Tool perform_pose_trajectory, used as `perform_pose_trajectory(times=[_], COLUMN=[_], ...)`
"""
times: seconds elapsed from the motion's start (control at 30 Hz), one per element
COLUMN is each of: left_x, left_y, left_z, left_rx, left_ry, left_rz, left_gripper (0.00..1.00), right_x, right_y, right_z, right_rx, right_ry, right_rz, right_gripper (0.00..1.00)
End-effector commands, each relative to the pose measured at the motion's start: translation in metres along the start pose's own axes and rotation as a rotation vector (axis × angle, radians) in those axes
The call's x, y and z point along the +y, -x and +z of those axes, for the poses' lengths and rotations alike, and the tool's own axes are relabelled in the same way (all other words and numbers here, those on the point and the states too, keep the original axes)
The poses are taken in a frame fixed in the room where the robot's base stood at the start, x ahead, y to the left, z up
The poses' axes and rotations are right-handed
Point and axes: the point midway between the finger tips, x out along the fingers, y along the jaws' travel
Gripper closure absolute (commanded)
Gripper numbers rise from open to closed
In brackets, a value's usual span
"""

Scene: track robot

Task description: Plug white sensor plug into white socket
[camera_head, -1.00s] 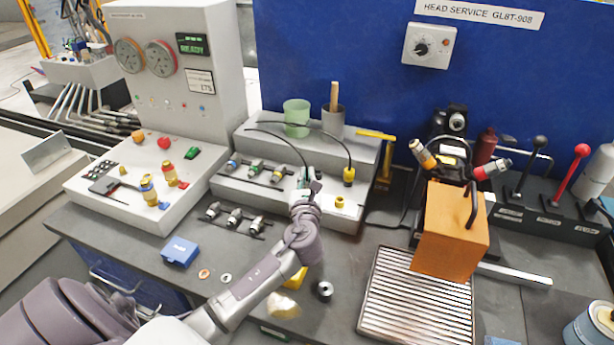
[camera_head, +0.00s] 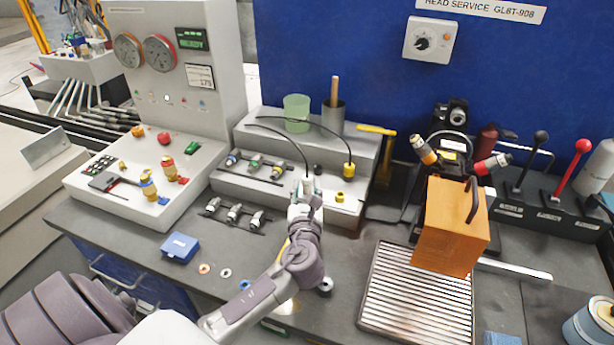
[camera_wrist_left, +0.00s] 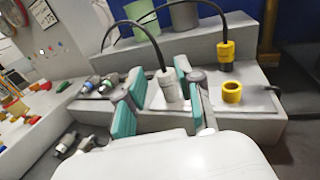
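The white sensor plug (camera_head: 308,185) hangs at the end of a black cable, upright above the front of the grey stepped block; it is also in the left wrist view (camera_wrist_left: 171,90). My left gripper (camera_head: 304,203) is at the plug. In the left wrist view, its teal-padded fingers (camera_wrist_left: 160,98) are spread on either side of the plug, with a gap on the left and the plug nearer the right finger. I cannot tell whether that finger touches it. I cannot make out the white socket; the plug and gripper cover part of the block. My right gripper is not in view.
A yellow plug (camera_head: 349,173) on a cable and a yellow socket (camera_head: 340,197) are close on the right. Several connectors (camera_head: 255,166) lie left on the block (camera_head: 222,187). An orange box (camera_head: 450,230) and a ribbed tray (camera_head: 400,305) stand right of my arm.

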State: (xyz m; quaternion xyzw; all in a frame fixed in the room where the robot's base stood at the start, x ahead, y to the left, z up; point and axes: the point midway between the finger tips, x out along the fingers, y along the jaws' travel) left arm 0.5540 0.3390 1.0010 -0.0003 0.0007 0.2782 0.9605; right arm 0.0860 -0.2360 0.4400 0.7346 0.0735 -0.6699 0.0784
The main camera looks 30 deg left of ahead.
Motion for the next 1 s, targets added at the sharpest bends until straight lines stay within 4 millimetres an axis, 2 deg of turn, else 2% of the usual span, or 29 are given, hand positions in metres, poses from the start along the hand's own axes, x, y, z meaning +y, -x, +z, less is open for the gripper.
perform_pose_trajectory(times=[0.1,0.33,0.5,1.0], left_x=[0.0,0.0,0.0,0.0], left_y=[0.026,0.057,0.063,0.063], left_z=[-0.001,-0.001,0.0,0.0], left_rx=[0.003,0.002,-0.001,0.0], left_ry=[0.001,0.0,0.0,0.0], left_rz=[-0.002,0.0,0.0,0.0], left_gripper=[0.64,0.64,0.64,0.64], right_x=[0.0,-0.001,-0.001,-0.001], right_y=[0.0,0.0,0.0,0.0], right_z=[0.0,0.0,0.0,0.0], right_rx=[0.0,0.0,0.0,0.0], right_ry=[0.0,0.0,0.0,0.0], right_rz=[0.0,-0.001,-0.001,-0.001], right_gripper=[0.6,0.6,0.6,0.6])
